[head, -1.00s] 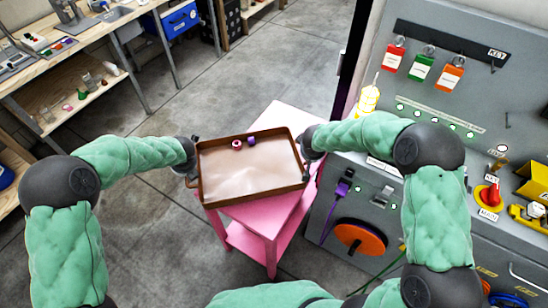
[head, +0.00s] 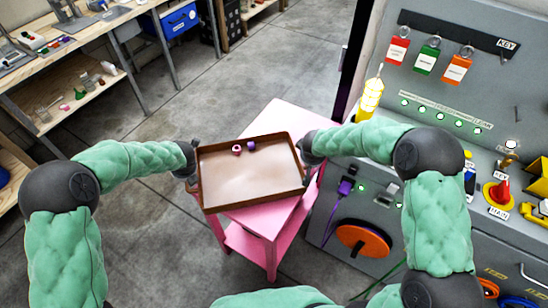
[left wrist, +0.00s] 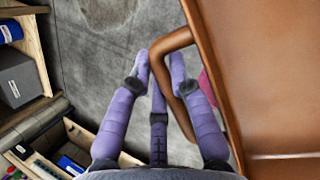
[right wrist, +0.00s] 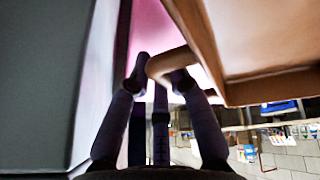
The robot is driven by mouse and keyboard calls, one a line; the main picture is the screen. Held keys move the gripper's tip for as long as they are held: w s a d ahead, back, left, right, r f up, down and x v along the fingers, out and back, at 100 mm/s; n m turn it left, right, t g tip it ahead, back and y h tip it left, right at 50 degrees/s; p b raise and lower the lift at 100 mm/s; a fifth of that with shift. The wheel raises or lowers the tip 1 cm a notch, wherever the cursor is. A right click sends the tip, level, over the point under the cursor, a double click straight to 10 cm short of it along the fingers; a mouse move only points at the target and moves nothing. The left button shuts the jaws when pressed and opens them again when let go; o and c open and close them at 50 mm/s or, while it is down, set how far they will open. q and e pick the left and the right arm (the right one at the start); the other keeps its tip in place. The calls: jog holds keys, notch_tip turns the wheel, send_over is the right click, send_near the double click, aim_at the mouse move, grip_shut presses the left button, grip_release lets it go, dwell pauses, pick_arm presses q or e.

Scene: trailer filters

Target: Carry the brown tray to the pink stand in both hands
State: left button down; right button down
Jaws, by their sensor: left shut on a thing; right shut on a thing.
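The brown tray (head: 252,205) has a raised rim and appears roughly level. In the head view it overlaps the pink stand (head: 285,118), whose top shows behind and right of it. I cannot tell whether they touch. My left gripper (head: 190,176) is shut on the tray's left handle, a brown loop seen in the left wrist view (left wrist: 166,48). My right gripper (head: 306,150) is shut on the right handle, partly visible in the right wrist view (right wrist: 163,65).
A grey control console (head: 455,100) with tags, switches and an orange disc (head: 362,241) stands close on the right, beside the stand. A wooden workbench (head: 95,35) with shelves runs along the upper left. Concrete floor (head: 150,235) is open left of the stand.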

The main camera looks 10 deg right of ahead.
pick_arm(q)
jog(key=shift+f, duration=0.3)
pick_arm(e)
jog(key=shift+f, duration=0.3)
pick_arm(q)
jog(key=c, duration=1.2)
grip_release()
jog(key=shift+r, duration=0.1)
pick_arm(e)
jog(key=c, duration=1.2)
grip_release()
jog(key=shift+r, duration=0.1)
pick_arm(q)
jog(key=shift+o, duration=0.3)
pick_arm(e)
jog(key=shift+o, duration=0.3)
pick_arm(q)
jog(key=shift+r, duration=0.15)
pick_arm(e)
jog(key=shift+r, duration=0.15)
